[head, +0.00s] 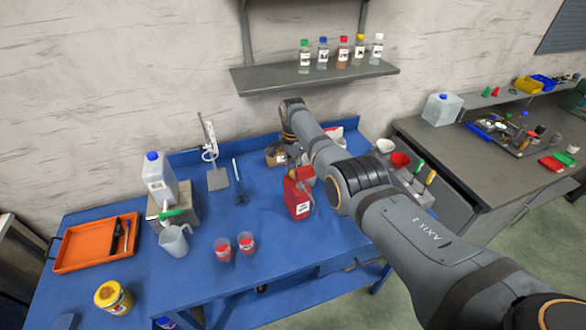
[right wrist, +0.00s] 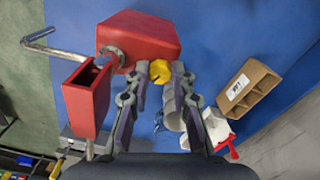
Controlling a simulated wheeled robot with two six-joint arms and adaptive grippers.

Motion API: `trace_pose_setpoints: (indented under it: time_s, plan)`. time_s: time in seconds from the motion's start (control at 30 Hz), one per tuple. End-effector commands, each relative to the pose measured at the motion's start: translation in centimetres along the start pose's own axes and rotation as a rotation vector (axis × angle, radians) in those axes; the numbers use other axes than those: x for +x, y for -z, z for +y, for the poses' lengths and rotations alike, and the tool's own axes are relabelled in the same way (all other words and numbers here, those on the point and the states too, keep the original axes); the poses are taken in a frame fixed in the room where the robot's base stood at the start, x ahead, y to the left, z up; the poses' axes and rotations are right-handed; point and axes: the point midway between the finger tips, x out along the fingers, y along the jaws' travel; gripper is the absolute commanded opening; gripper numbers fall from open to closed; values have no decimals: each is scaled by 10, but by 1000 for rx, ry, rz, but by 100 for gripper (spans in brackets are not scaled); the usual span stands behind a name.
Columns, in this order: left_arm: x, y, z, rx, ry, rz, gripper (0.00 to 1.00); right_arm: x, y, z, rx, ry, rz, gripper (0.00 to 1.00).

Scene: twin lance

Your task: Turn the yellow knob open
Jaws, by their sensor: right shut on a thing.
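The yellow knob (right wrist: 159,71) shows in the right wrist view, at the lower edge of a red body (right wrist: 140,32) with a bent metal rod. My right gripper (right wrist: 161,73) has a fingertip on each side of the knob and is shut on it. In the head view the red apparatus (head: 297,199) stands on the blue table, partly behind my right arm. The knob and the right fingertips cannot be made out there. How far the knob is turned cannot be told. My left gripper is not in view.
On the blue table (head: 200,275) stand two red-labelled cups (head: 246,243), a clear jug (head: 174,240) and an orange tray (head: 85,250). A cardboard box (right wrist: 247,88) lies near the gripper. A shelf (head: 270,80) with several bottles hangs above. The table's front middle is clear.

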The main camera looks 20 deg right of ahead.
Motion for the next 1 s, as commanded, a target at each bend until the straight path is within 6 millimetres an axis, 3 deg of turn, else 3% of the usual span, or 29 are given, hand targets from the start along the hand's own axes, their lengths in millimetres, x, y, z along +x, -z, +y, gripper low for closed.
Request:
trace_pose_setpoints:
  time_s: [0.4,1.0]
  plan:
    - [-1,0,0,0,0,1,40,-1,0,0,-172,2,1,0]
    - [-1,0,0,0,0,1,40,-1,0,0,-178,1,1,0]
